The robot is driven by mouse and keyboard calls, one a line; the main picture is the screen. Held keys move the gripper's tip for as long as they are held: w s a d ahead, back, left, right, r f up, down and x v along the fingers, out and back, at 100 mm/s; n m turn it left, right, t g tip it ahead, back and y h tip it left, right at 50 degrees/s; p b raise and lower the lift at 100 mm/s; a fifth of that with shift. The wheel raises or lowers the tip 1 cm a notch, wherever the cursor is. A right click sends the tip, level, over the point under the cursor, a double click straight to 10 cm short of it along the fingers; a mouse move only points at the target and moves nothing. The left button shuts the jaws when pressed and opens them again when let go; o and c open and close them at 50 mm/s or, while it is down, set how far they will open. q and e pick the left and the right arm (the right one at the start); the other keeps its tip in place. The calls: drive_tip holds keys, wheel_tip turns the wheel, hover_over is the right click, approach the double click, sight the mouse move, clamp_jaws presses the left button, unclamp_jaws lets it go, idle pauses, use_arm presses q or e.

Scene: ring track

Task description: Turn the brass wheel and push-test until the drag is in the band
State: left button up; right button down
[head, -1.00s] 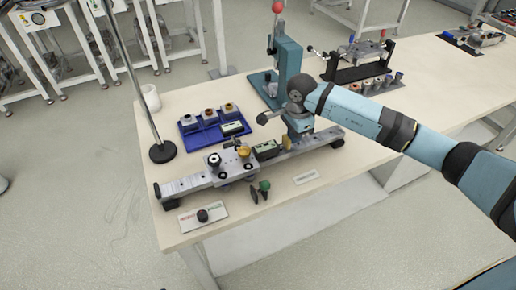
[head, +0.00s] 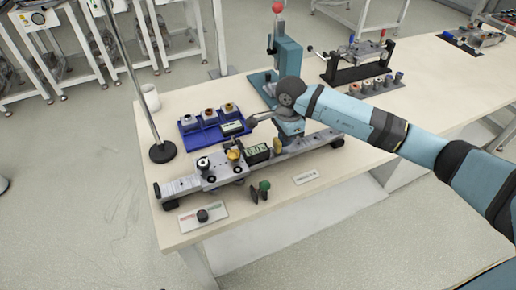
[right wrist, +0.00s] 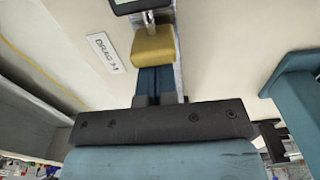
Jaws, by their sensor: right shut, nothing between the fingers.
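A long grey track (head: 180,187) lies along the near side of the bench with a carriage on it. The brass wheel (head: 233,155) is on the carriage, apart from any gripper. Beside it a display (head: 257,152) seems to read 6.0. A yellow pad (right wrist: 153,45) is on the display's right side. My right gripper (head: 283,144) is shut and empty, pointing down over the track. In the right wrist view its dark blue fingers (right wrist: 157,75) look to be against the yellow pad. My left gripper is not in view.
A blue tray (head: 188,142) with several small parts lies behind the track. A pole with a round black base (head: 163,151) stands at left, and a teal press (head: 287,55) at the back. A green-knobbed piece (head: 264,186) and a label (head: 306,177) lie in front.

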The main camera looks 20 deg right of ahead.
sight(277, 141)
drive_tip(key=shift+a, duration=0.5)
drive_tip(key=shift+s+a, duration=0.15)
drive_tip(key=shift+a, duration=1.4)
drive_tip(key=shift+d+r, duration=0.55)
drive_tip(key=shift+d, duration=0.15)
drive_tip(key=shift+d+r, duration=0.45)
drive_tip(key=shift+d, duration=0.4)
